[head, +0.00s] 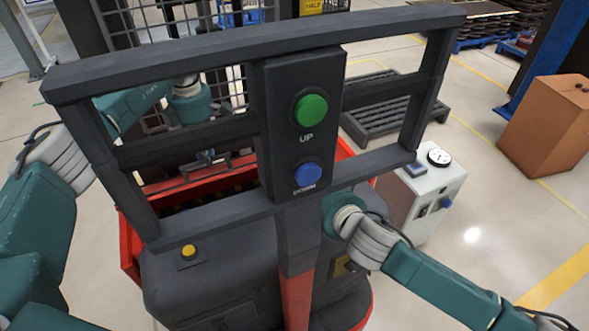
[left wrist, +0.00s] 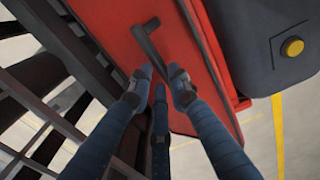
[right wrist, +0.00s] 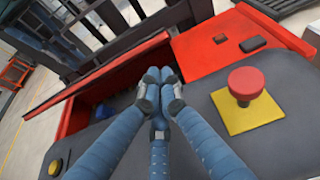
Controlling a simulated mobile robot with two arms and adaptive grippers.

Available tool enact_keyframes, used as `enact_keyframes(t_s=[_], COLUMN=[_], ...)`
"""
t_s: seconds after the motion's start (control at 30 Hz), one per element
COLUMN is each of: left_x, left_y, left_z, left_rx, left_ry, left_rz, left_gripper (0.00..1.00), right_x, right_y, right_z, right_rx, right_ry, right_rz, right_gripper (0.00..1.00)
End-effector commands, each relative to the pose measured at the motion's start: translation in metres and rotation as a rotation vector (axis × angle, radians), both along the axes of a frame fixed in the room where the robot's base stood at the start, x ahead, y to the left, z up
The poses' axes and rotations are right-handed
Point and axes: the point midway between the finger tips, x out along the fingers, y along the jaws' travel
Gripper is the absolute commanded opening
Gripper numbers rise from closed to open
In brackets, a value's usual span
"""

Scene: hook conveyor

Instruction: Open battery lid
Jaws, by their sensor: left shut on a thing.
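The red battery lid (head: 178,182) shows through the left opening of the dark frame in the head view. It is tilted up, with a dark gap beside it. In the left wrist view the lid (left wrist: 190,60) carries a dark bar handle (left wrist: 147,38). My left gripper (left wrist: 163,92) has its fingers on both sides of this handle and is shut on it. My left gripper also shows small in the head view (head: 207,158). My right gripper (right wrist: 160,76) has its fingertips together, with nothing seen between them, above the open battery compartment (right wrist: 122,100). The dark post hides it in the head view.
A dark frame bears a green UP button (head: 311,110) and a blue button (head: 307,174). A red knob (right wrist: 246,83) on a yellow plate stands close to my right fingers. A wire rack stands behind the lid. A white box (head: 438,190) stands at the right.

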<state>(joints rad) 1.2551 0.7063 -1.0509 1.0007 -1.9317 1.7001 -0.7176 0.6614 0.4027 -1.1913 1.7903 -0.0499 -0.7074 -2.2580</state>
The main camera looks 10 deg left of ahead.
Motion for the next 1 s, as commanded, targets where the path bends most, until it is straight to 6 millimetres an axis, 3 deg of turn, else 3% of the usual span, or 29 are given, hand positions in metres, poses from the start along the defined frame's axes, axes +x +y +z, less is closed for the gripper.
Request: enact_keyframes(t_s=[0.03,0.43,1.0], left_x=[0.001,0.000,0.000], left_y=[0.008,0.008,0.008], left_z=[-0.008,-0.008,-0.008], left_rx=[0.017,0.017,0.017], left_ry=[-0.003,-0.003,-0.003], left_rz=[0.011,0.011,0.011], left_gripper=[0.00,0.00,0.00], right_x=[0.007,0.055,0.064], right_y=[0.006,0.040,0.047], right_z=[-0.004,-0.027,-0.030], right_rx=[0.001,0.004,0.003], right_ry=[0.001,0.002,0.000], right_rz=[-0.002,-0.004,-0.001], right_gripper=[0.00,0.00,0.00])
